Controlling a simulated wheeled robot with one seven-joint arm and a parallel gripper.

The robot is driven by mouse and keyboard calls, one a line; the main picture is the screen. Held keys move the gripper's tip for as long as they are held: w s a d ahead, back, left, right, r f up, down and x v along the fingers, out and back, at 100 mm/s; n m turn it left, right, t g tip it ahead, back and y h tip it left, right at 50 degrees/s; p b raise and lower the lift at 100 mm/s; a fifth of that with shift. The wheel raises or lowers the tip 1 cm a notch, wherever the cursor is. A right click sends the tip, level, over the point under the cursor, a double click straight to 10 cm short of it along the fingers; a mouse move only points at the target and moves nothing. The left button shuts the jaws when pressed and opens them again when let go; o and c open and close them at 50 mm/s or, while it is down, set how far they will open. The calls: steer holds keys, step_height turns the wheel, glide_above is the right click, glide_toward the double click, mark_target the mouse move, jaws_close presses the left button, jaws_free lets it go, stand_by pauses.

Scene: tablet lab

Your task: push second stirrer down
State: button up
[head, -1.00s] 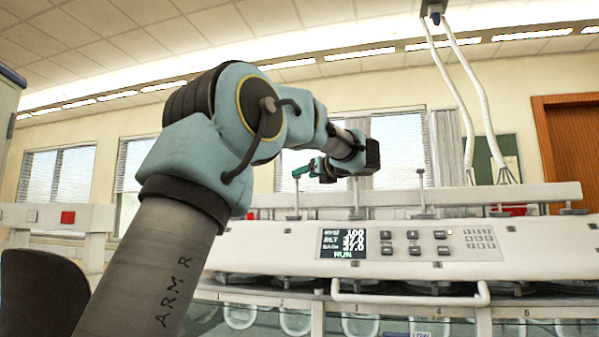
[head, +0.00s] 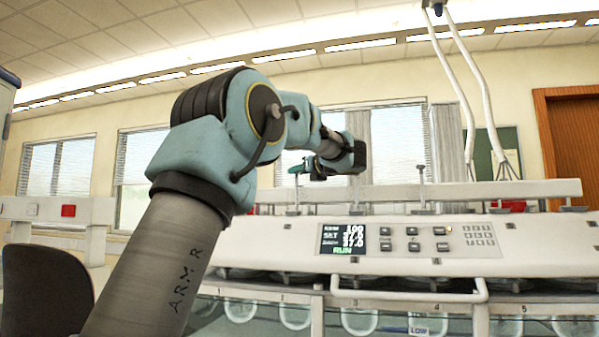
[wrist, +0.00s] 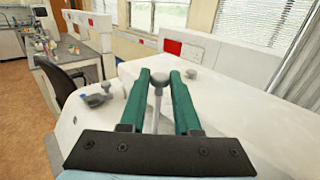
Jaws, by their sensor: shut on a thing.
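My gripper (head: 298,169) is above the left part of the white tablet tester (head: 410,240). In the wrist view its two teal fingers (wrist: 160,88) are shut on a stirrer (wrist: 158,77), with its grey metal knob showing at the fingertips and its thin shaft running down between them. In the head view the lower part of this stirrer (head: 294,195) shows below the fingers. Another upright stirrer (head: 421,186) with a flat top stands to the right, clear of my gripper. The lower ends inside the vessels are hidden.
Grey fittings (wrist: 97,97) sit on the white top beside the gripper. A long white bar (head: 480,191) runs along the tester's back. A handle (head: 410,297) crosses its front above glass vessels. A dark chair (head: 45,292) stands at left.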

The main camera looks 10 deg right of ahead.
jaws_close()
stand_by(0.8)
